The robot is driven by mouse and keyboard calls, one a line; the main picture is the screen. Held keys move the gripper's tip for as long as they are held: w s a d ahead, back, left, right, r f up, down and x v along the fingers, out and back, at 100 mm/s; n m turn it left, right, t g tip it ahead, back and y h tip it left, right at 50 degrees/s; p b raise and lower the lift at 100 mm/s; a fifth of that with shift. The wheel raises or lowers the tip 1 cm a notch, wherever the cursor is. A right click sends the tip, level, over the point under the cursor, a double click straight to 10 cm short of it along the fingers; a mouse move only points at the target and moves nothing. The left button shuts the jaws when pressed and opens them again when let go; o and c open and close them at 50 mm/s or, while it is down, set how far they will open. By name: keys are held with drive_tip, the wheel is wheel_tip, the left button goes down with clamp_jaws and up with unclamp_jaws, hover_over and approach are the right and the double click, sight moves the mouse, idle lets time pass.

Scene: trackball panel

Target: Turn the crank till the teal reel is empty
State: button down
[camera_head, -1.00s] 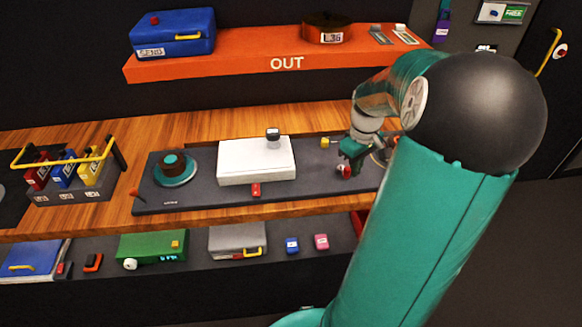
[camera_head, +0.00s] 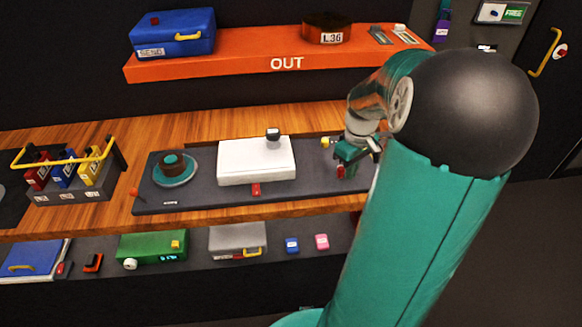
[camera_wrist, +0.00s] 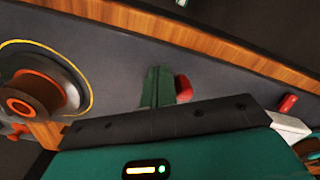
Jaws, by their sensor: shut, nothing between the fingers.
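The teal reel (camera_head: 176,183) lies on the left of a dark panel (camera_head: 205,196), with a brown roll and a teal hub on it. A second reel (camera_wrist: 38,98) with an orange core and a yellow ring shows in the wrist view; my arm hides it in the head view. My gripper (camera_head: 344,162) is over the right part of the panel, shut and empty. A red knob (camera_head: 340,173) is right beside its fingertips; it also shows in the wrist view (camera_wrist: 183,88). I cannot tell whether they touch, or whether the knob belongs to the crank.
A white box (camera_head: 255,165) stands mid-panel with a red piece (camera_head: 256,189) in front. A small yellow knob (camera_head: 325,142) is near my gripper. A rack of coloured items (camera_head: 70,192) stands left. An orange OUT shelf (camera_head: 225,66) is above; several boxes lie below.

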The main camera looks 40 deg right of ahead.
sight(340, 168)
drive_tip(key=shift+w+a, duration=0.15)
drive_tip(key=shift+a, duration=0.25)
drive_tip(key=shift+w+a, duration=0.25)
drive_tip(key=shift+a, duration=0.1)
drive_tip(key=shift+w+a, duration=0.75)
drive_tip(key=shift+w, duration=0.15)
drive_tip(key=shift+w, duration=0.1)
drive_tip(key=shift+w+a, duration=0.1)
drive_tip(key=shift+w, duration=0.15)
drive_tip(key=shift+w, duration=0.1)
